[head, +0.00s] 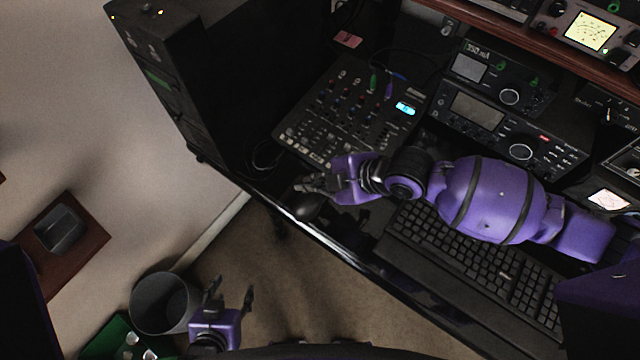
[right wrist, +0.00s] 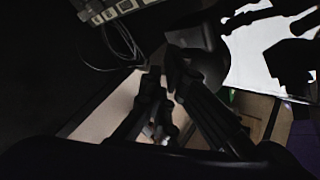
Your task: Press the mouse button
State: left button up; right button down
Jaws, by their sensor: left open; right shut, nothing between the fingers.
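The mouse (head: 310,207) is a dark rounded shape on the black desk's front edge, left of the keyboard. My right arm reaches across the keyboard from the right, and my right gripper (head: 312,184) is shut and empty just behind the mouse in the head view. In the right wrist view the shut fingers (right wrist: 166,82) point at a dark rounded shape (right wrist: 204,66), probably the mouse. Whether they touch it I cannot tell. The mouse buttons are too dark to make out. My left gripper (head: 230,292) is open and empty, low over the floor beside the bin.
The keyboard (head: 480,265) lies right of the mouse, under my right arm. A mixer (head: 345,110) with many knobs stands behind the mouse, and radios (head: 515,130) stand to the right. A grey bin (head: 160,303) stands on the floor at lower left. A tall black cabinet (head: 185,75) stands at the left.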

pick_arm(q)
jog(key=shift+f, duration=0.1)
pick_arm(e)
jog(key=shift+f, duration=0.1)
dwell(0.3)
pick_arm(q)
jog(key=shift+s+f, duration=0.15)
jog(key=shift+s, duration=0.05)
pick_arm(e)
jog(key=shift+f, duration=0.3)
pick_arm(q)
jog(key=shift+s+f, duration=0.15)
jog(key=shift+f, duration=0.05)
pick_arm(e)
jog(key=shift+f, duration=0.3)
pick_arm(q)
jog(key=shift+r, duration=0.1)
dwell(0.3)
jog(key=shift+w+r, duration=0.6)
jog(key=shift+r, duration=0.05)
pick_arm(e)
jog(key=shift+r, duration=0.75)
pick_arm(q)
jog(key=shift+r, duration=0.1)
pick_arm(e)
jog(key=shift+r, duration=0.1)
